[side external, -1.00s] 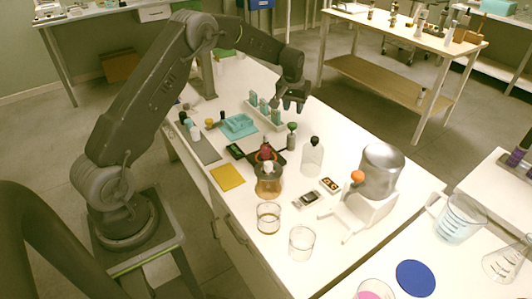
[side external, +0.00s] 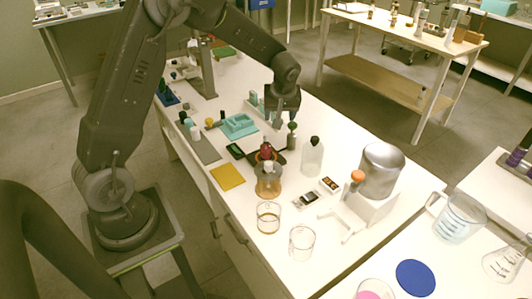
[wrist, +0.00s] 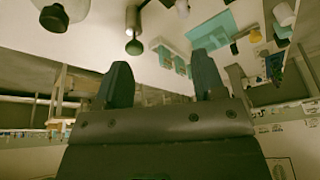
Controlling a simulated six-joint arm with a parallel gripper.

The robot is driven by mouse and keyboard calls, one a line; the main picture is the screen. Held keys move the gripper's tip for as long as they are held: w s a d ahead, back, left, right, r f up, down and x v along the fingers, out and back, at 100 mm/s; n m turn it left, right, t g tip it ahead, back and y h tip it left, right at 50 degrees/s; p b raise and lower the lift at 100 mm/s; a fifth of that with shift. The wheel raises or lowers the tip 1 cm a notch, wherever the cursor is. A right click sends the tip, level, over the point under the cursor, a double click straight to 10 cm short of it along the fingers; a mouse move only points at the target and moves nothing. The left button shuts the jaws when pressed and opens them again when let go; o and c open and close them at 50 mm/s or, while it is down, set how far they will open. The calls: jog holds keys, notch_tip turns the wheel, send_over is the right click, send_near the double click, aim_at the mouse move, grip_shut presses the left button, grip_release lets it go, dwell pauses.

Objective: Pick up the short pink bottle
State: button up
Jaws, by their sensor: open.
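A small dark pink bottle (side external: 266,150) stands on the white bench in the side view, just behind an amber flask (side external: 268,184) that partly hides its lower part. My gripper (side external: 278,122) is behind and above it, close to a green-capped bottle (side external: 292,134), and holds nothing. In the wrist view my gripper (wrist: 162,76) shows two dark fingers spread apart with nothing between them. The pink bottle cannot be made out clearly in the wrist view.
A clear black-capped bottle (side external: 312,157) stands right of the pink bottle. Two glass beakers (side external: 268,217) stand in front. A teal tray (side external: 239,125) and a yellow pad (side external: 227,177) lie to the left. A metal vessel (side external: 381,170) stands to the right.

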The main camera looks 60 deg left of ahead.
aim_at(267, 138)
jog(key=shift+s+a+f+n+y, duration=0.1)
jog(key=shift+s+a+f+n, duration=0.4)
jog(key=shift+f, duration=1.5)
jog(key=shift+s+a+f+n+y, duration=0.15)
jog(key=shift+a+f, duration=0.65)
jog(key=shift+f, duration=1.2)
jog(key=shift+s+a+f+n+y, duration=0.1)
jog(key=shift+s+a+f+n, duration=0.4)
jog(key=shift+f, duration=1.5)
jog(key=shift+w+a, duration=0.15)
jog(key=shift+c, duration=0.3)
grip_shut()
jog(key=shift+r, duration=0.15)
